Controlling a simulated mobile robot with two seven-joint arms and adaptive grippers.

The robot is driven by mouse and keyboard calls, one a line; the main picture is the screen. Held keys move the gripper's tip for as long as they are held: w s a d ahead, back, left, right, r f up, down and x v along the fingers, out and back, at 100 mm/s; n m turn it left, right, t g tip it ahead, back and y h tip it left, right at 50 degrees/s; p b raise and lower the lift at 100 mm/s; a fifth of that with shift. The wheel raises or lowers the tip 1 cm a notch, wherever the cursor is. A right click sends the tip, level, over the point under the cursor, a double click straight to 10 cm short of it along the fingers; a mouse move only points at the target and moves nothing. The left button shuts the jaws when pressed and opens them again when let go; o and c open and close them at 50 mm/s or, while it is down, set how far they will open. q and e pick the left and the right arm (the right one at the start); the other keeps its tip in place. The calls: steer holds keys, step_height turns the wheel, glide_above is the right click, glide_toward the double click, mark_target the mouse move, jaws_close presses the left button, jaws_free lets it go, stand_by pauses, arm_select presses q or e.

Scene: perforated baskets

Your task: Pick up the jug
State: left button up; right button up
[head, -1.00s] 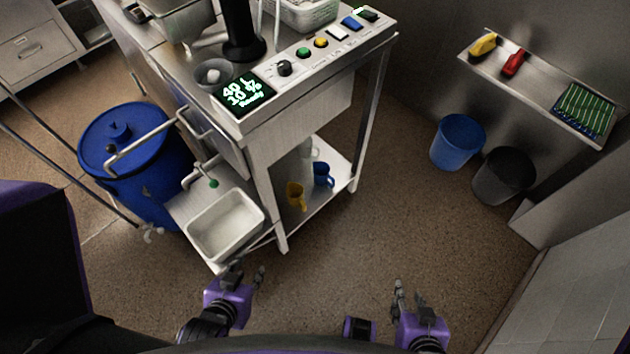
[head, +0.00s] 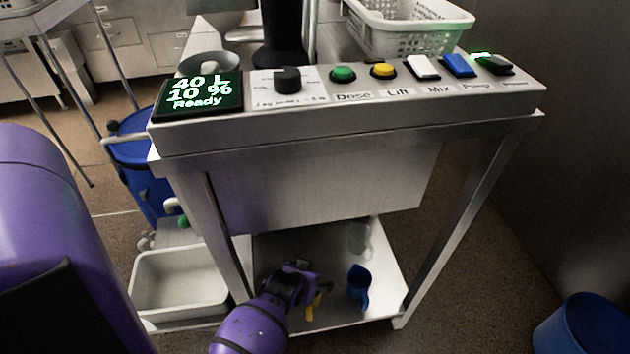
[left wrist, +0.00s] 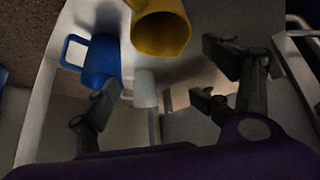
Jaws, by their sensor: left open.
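A yellow jug (left wrist: 160,32) is at the top middle of the left wrist view, its mouth facing the camera. In the head view only a bit of the yellow jug (head: 313,306) shows behind my left gripper (head: 297,284). A blue jug (head: 358,287) stands to its right on the lower shelf, and a pale jug (head: 360,238) behind. The blue jug (left wrist: 98,60) and pale jug (left wrist: 145,90) also show in the left wrist view. My left gripper (left wrist: 158,84) is open, with its fingers spread below the yellow jug in the picture and nothing between them. My right gripper is out of view.
The steel cart's control panel (head: 340,110) overhangs the lower shelf (head: 385,270), with legs on both sides. A white basin (head: 180,282) is left of the shelf. A blue drum (head: 140,165) stands behind. A blue bucket (head: 580,328) is at the lower right.

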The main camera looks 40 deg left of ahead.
arm_select(q)
steer(key=f, duration=0.2)
steer(key=s+f+n+g+b, duration=0.1)
steer(key=f, duration=0.2)
steer(key=s+f+g+b, duration=0.1)
steer(key=f, duration=0.1)
steer(key=shift+a+f, duration=0.1)
steer(key=shift+f, duration=0.1)
steer(key=shift+w+f, duration=0.1)
steer(key=shift+f, duration=0.2)
steer(key=b+x, duration=0.1)
steer(key=x, duration=0.1)
steer(key=b+x, duration=0.2)
steer(key=shift+f, duration=0.5)
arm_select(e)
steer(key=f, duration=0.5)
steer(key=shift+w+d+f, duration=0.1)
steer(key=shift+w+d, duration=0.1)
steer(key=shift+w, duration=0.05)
arm_select(q)
steer(key=c, duration=1.3)
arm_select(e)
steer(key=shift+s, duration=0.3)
